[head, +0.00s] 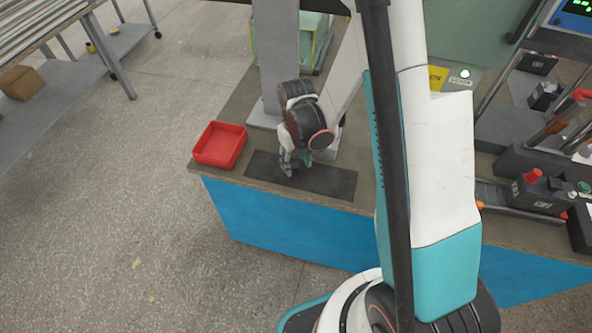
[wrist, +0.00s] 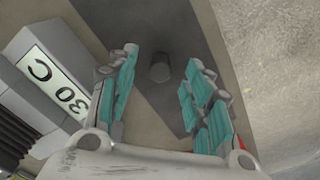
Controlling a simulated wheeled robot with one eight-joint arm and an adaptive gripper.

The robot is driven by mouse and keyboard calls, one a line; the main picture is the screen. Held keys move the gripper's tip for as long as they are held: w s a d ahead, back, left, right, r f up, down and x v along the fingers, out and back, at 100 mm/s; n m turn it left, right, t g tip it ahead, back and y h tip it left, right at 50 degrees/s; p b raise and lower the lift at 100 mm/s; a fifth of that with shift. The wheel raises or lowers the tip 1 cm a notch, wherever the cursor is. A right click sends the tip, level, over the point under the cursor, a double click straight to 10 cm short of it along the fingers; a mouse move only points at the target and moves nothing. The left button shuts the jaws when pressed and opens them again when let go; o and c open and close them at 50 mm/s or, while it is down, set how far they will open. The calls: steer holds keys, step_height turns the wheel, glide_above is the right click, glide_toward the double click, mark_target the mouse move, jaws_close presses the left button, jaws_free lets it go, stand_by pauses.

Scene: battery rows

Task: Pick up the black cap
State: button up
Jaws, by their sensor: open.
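The black cap (wrist: 160,70) is a small dark cylinder standing on the dark mat (wrist: 196,28). In the wrist view it lies between and a little beyond the fingertips of my gripper (wrist: 158,72). The gripper is open, with teal pads on both fingers, and nothing is between them that they touch. In the head view my gripper (head: 289,163) is low over the mat (head: 335,183), pointing down. The cap cannot be made out there, hidden by the gripper.
A red tray (head: 220,145) stands left of the mat near the corner of the bench (head: 225,184). A grey block with a label (wrist: 50,85) is close to the left finger in the wrist view. Tools and boxes (head: 541,190) crowd the right side of the bench.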

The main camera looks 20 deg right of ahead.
steer(key=shift+f, duration=0.85)
steer(key=shift+r, duration=0.1)
steer(key=c, duration=0.8)
